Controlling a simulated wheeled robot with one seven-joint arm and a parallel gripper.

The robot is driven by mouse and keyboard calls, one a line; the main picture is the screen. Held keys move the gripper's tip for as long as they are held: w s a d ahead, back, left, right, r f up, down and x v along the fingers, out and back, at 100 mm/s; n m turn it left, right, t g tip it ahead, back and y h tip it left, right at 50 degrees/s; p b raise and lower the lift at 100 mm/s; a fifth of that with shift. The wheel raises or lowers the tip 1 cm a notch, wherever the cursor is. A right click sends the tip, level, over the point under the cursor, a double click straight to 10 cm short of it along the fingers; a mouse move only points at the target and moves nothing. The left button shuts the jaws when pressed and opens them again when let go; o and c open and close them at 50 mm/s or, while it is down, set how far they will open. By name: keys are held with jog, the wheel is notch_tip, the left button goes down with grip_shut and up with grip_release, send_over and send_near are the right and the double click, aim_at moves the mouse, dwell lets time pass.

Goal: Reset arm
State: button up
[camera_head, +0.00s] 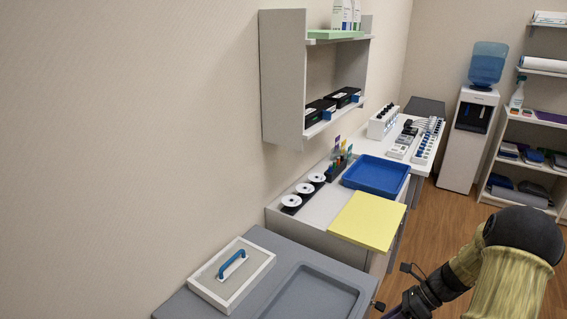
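My arm (515,260), tan with a dark rounded joint, comes in at the lower right. My gripper (392,287) is at its lower left end, in front of the right edge of the grey worktop. Its two dark fingertips show apart, so it looks open, with nothing seen between them. The lower part of the wrist is cut off by the bottom edge of the picture.
The grey worktop (262,262) bears a white-framed panel with a blue handle (232,264). A wall shelf (284,80) juts out above. Open wooden floor (440,215) lies right.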

jog(key=s+a+r+n+t+h, duration=0.2)
jog(key=s+a+r+n+h, duration=0.35)
jog(key=n, duration=0.65)
jog(key=s+a+r+n+t+h, duration=0.1)
jog(key=s+a+r+n+h, duration=0.5)
jog(key=n, duration=0.7)
notch_tip(320, 180, up, 16)
jog(key=w+a+y+p, duration=0.1)
jog(key=y+p, duration=0.1)
jog(key=p, duration=1.3)
jog(key=shift+a+f, duration=0.15)
jog(key=shift+w+y, duration=0.1)
jog(key=shift+y, duration=0.15)
jog(key=shift+a+n, duration=0.15)
jog(key=shift+n, duration=0.15)
